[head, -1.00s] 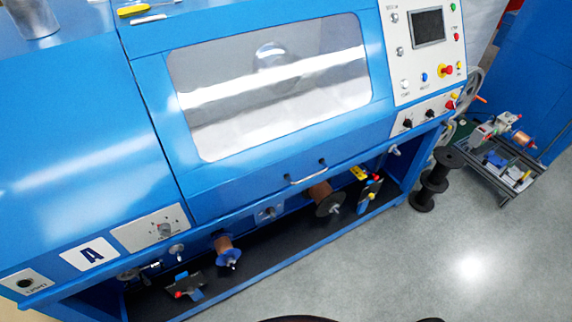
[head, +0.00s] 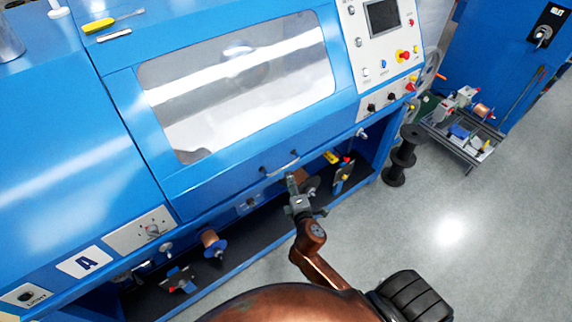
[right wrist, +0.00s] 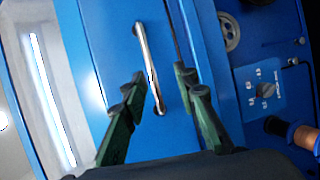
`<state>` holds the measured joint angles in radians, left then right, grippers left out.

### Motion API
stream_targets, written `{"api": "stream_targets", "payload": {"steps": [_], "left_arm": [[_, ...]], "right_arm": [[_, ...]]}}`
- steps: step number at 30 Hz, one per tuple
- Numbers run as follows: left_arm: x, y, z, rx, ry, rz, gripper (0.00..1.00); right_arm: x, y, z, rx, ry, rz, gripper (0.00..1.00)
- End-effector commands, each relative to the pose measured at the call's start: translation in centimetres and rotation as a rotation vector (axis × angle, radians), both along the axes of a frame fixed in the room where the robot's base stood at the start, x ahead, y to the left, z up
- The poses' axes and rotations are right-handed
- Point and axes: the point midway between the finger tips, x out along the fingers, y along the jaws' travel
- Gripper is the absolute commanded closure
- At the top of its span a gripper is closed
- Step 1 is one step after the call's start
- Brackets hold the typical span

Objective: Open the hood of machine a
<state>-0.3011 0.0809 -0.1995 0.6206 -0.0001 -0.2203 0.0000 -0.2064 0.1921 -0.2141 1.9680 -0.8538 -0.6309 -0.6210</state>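Machine A's blue hood (head: 205,187) is closed, with a clear window (head: 240,85). A thin metal handle (head: 283,167) sits on its lower front edge. My right gripper (head: 291,180) is at the handle, just below it in the head view. In the right wrist view the handle (right wrist: 147,60) is a shiny bar between the two green fingers of my right gripper (right wrist: 161,86). The fingers are open, one to each side of the bar's lower end, with a gap to it. I cannot tell how deep the bar lies between them. My left gripper is not in view.
A control panel (head: 384,40) is right of the hood. A yellow screwdriver (head: 105,23) lies on top. Black spools (head: 403,155) and a small cart (head: 465,130) stand right. Grey floor is clear in front.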

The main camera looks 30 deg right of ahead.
Motion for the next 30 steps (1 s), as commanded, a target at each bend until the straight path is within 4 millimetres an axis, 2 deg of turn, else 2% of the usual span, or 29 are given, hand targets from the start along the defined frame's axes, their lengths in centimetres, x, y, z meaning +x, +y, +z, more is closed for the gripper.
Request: {"api": "stream_targets", "payload": {"steps": [1,4,12,18,30], "left_arm": [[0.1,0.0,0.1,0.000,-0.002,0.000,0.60],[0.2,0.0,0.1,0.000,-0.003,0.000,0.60],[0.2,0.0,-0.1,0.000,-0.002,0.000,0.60],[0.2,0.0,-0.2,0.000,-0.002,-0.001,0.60],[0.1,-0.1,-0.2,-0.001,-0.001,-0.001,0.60]], "right_arm": [[0.1,0.0,1.0,-0.012,-0.012,0.000,0.73],[0.7,-0.2,1.5,-0.022,-0.020,-0.001,0.73],[4.6,-1.5,0.7,-0.021,-0.021,0.001,0.73],[6.7,-2.2,0.2,-0.020,-0.019,-0.001,0.73],[7.2,-2.4,0.0,-0.018,-0.019,0.000,0.75]]}}
